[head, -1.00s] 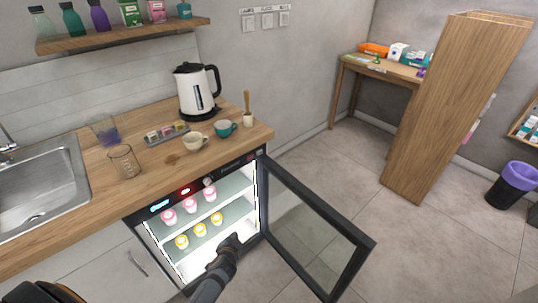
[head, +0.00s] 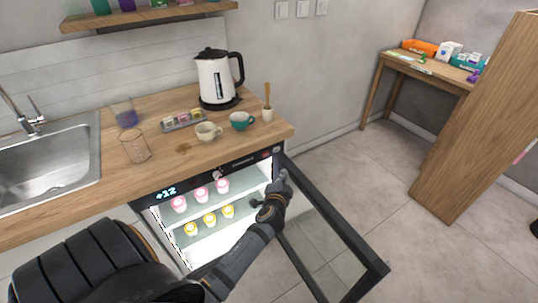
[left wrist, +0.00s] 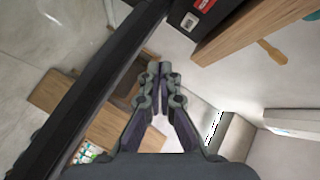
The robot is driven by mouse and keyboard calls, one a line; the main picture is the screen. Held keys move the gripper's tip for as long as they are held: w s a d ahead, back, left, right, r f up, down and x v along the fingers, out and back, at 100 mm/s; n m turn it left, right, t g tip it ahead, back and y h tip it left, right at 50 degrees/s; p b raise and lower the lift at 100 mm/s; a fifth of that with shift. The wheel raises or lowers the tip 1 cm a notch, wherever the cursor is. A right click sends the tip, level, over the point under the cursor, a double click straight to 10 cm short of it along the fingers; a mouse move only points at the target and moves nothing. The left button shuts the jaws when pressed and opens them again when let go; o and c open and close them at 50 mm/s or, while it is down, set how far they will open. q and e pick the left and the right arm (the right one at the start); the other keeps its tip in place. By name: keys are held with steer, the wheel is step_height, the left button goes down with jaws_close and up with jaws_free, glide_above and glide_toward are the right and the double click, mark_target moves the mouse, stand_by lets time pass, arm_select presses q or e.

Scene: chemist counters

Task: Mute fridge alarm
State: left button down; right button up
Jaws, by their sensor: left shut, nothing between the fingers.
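The small fridge (head: 209,243) under the counter stands open, lit inside, with pink-topped and yellow-topped jars on its shelves. Its dark top panel shows a cyan "+12" display (head: 166,192) at the left and a knob (head: 217,174) near the middle. My left gripper (head: 283,175) is shut and empty, in front of the fridge's upper right corner, beside the open door, below the panel's right end. It also shows in the left wrist view (left wrist: 160,68). My right gripper is out of view.
The glass door (head: 335,228) swings out to the right, close beside my left arm. The wooden counter (head: 180,146) above holds a kettle (head: 216,80), cups and glasses. A tall wooden cabinet (head: 480,120) stands at the right, with free floor before it.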

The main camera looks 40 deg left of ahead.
mark_target(269, 154)
arm_select(q)
steer(key=w+a, duration=0.3)
steer(key=a, duration=0.5)
steer(key=shift+w, duration=0.2)
steer(key=shift+a, duration=0.15)
stand_by(1.3)
steer(key=shift+w+a, duration=0.15)
steer(key=shift+a, duration=0.2)
steer(key=shift+w+a, duration=0.15)
steer(key=shift+a, duration=0.25)
stand_by(0.6)
steer(key=shift+d, duration=0.1)
steer(key=shift+s+d, duration=0.35)
steer(key=shift+d, duration=0.35)
